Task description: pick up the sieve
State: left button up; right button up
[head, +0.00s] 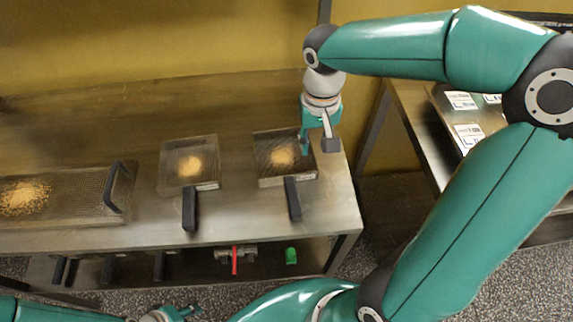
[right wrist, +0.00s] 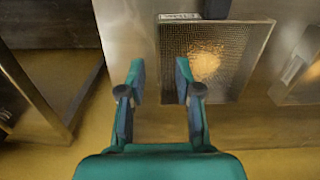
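A square, mesh-bottomed sieve (head: 268,176) with a black handle (head: 293,198) lies at the right end of the steel table, a pile of yellow crumbs on it. In the right wrist view the sieve (right wrist: 190,75) shows a fine grid and a small label beside the handle. A similar square pan (head: 173,178) with a black handle lies to its left, also with crumbs. My right gripper (head: 318,146) is open and empty near the sieve's far right corner, with fingers apart in the right wrist view (right wrist: 160,78). My left gripper (head: 182,312) is partly visible at the bottom edge; its opening is unclear.
A long mesh basket (head: 80,195) with a black handle and crumbs lies at the table's left. Under the steel table (head: 240,232) are a red-handled valve (head: 235,258) and a green object (head: 291,256). A second table with labelled cards (head: 467,134) stands at right.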

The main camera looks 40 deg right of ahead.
aim_at(315, 159)
jog(key=shift+s+f, duration=0.2)
jog(key=shift+f, duration=1.25)
jog(key=shift+s+f, duration=0.15)
jog(key=shift+f, duration=1.25)
jog(key=shift+c, duration=0.3)
grip_shut()
